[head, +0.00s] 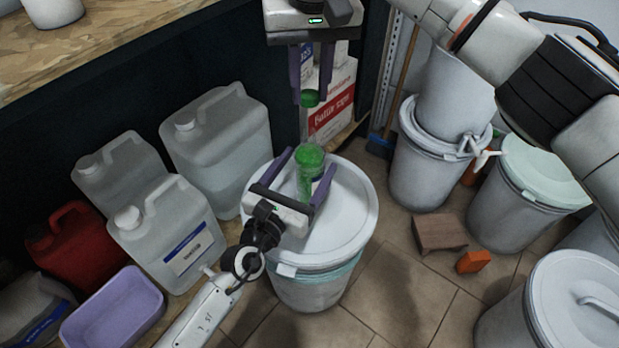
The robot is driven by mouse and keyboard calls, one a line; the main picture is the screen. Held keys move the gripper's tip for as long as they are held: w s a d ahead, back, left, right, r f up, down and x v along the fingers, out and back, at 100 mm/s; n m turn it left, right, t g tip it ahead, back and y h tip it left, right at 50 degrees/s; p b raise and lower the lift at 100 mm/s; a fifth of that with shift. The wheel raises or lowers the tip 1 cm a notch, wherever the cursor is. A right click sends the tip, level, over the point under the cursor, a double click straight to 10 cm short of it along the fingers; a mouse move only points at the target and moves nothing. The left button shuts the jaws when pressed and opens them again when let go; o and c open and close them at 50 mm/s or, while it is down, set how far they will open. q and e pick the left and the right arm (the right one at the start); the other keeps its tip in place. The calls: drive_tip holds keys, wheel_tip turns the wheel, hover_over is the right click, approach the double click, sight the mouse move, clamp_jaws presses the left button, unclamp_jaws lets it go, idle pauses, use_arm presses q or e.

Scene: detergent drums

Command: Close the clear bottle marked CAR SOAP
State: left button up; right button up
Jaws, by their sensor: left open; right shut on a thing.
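A small clear bottle (305,184) with green contents and a bluish label stands on the white drum lid (347,205). Its top looks bright green; the label's words are too small to read. My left gripper (304,171) is open, with its fingers on either side of the bottle. My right gripper (310,97) points down above the bottle and is shut on a green cap (309,98). The cap is apart from the bottle, with a gap between them in the picture.
White jugs (168,235), a red jug (72,244) and a lilac tub (112,308) stand at the left. A white and red box (336,105) is behind the bottle. Lidded drums (522,190) stand at the right. A brown block (439,233) lies on the floor.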

use_arm(q)
drive_tip(key=x, duration=0.5)
drive_tip(key=shift+w+d, duration=0.15)
drive_tip(key=shift+w, duration=0.15)
drive_tip(key=c, duration=1.6)
use_arm(e)
hover_over(310, 146)
drive_tip(key=shift+w+f, duration=0.25)
drive_tip(key=shift+f, duration=1)
drive_tip(key=shift+w+f, duration=0.2)
drive_tip(key=shift+f, duration=1.05)
drive_tip(key=shift+f, duration=0.9)
drive_tip(key=shift+f, duration=0.55)
